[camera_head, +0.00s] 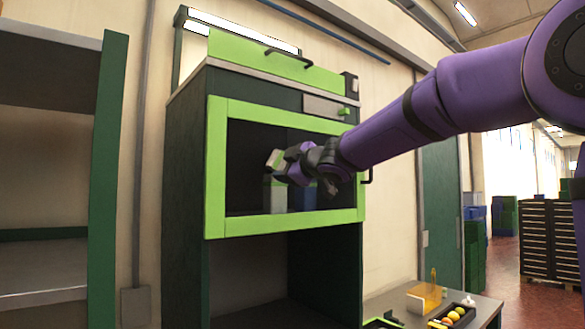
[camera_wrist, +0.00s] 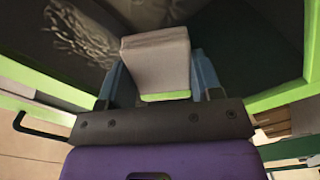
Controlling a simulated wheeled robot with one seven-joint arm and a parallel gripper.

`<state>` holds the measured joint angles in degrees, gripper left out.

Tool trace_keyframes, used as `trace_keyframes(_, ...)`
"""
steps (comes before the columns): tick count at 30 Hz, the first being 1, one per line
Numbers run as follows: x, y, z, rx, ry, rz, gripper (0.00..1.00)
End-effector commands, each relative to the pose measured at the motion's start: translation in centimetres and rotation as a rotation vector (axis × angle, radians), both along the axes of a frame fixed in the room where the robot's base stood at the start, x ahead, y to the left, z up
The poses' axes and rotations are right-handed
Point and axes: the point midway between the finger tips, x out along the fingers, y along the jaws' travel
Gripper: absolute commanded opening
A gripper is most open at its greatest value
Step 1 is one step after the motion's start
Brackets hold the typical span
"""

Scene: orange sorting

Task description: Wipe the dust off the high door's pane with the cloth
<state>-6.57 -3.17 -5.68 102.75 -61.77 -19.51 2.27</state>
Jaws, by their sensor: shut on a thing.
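The high door (camera_head: 215,150) is a bright green frame around a dark pane (camera_head: 245,140) on the front of a tall dark green cabinet. It looks closed. The cloth (camera_head: 274,159) is a pale grey pad with a green edge. My gripper (camera_head: 284,170) is shut on it in front of the pane. In the wrist view the cloth (camera_wrist: 158,65) stands between my two bluish fingers. A pale, streaky dust patch (camera_wrist: 82,38) shows on the pane to the upper left of the cloth, apart from it. I cannot tell whether the cloth touches the pane. My arm hides the pane's right part.
A black door handle (camera_head: 368,176) sits at the door's right edge; it also shows in the wrist view (camera_wrist: 38,131). A green upper flap (camera_head: 270,62) is above. An open shelf unit (camera_head: 45,160) stands left. A low table (camera_head: 485,310) with fruit is lower right.

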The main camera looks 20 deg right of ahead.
Motion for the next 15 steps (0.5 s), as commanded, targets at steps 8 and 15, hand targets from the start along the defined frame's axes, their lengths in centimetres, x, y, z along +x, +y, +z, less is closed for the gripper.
trace_keyframes(8, -0.4, 1.7, 0.0, 0.000, 0.001, 0.002, 0.40)
trace_keyframes(15, -0.6, 1.9, 0.8, -0.002, -0.001, 0.003, 0.40)
